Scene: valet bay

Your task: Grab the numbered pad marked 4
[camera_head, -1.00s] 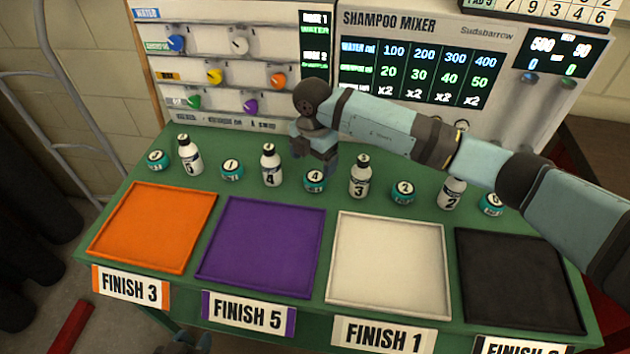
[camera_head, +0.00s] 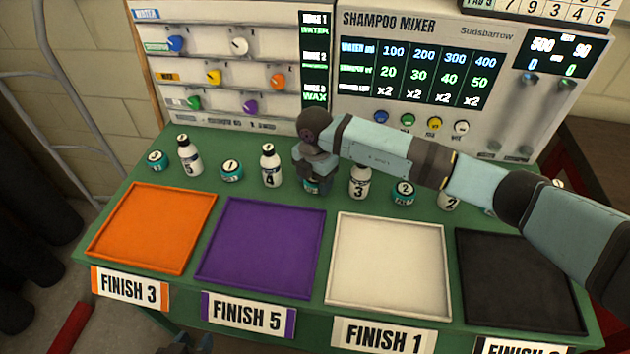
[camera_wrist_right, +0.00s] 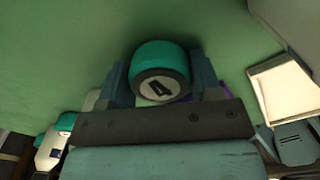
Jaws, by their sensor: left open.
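The pad marked 4 (camera_head: 312,186) is a teal round tub with a dark-rimmed white top, standing on the green table behind the purple and white trays. My right gripper (camera_head: 316,172) is lowered over it and hides most of it in the head view. In the right wrist view the pad (camera_wrist_right: 160,70) sits between the two fingers of my right gripper (camera_wrist_right: 162,88), its 4 facing the camera. The fingers look open, one on each side, with little gap. My left gripper (camera_head: 188,344) is at the bottom edge, mostly cut off.
Bottle 4 (camera_head: 270,166) and bottle 3 (camera_head: 360,182) stand close on either side. Other pads are pad 1 (camera_head: 231,171) and pad 2 (camera_head: 403,193). The orange (camera_head: 152,228), purple (camera_head: 262,246) and white (camera_head: 388,266) trays are empty. The shampoo mixer (camera_head: 420,75) stands behind.

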